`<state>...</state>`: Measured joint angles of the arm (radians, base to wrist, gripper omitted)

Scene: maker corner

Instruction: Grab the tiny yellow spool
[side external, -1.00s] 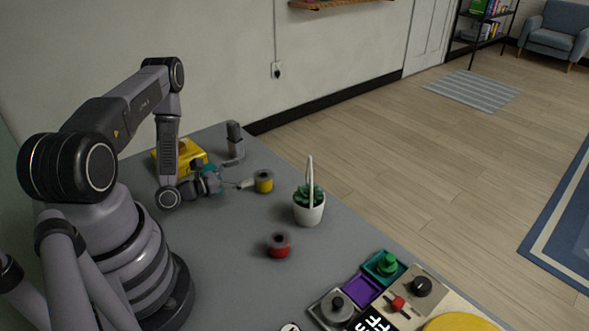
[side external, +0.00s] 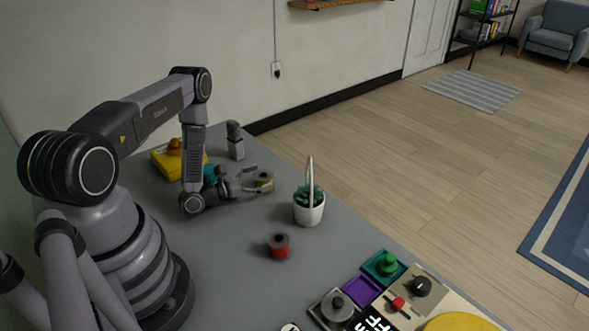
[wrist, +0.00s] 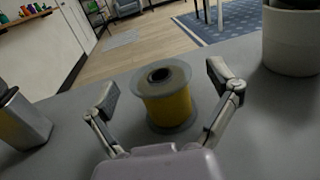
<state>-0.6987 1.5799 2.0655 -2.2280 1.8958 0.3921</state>
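The small yellow spool (side external: 264,179) stands upright on the grey table, with pale flanges and a dark centre hole. In the wrist view the spool (wrist: 168,102) is just ahead, between the two fingers. My gripper (wrist: 166,92) is open, one finger on each side of the spool, with a visible gap on the left and a smaller one on the right. In the side view my gripper (side external: 258,178) is low over the table, and its fingers partly cover the spool.
A potted plant (side external: 309,206) with a white pot stands right of the spool. A grey metal object (side external: 235,142) stands behind it, and a yellow item (side external: 168,160) lies at the back left. A red spool (side external: 279,246) stands nearer the front. Coloured trays and knobs lie at the front right.

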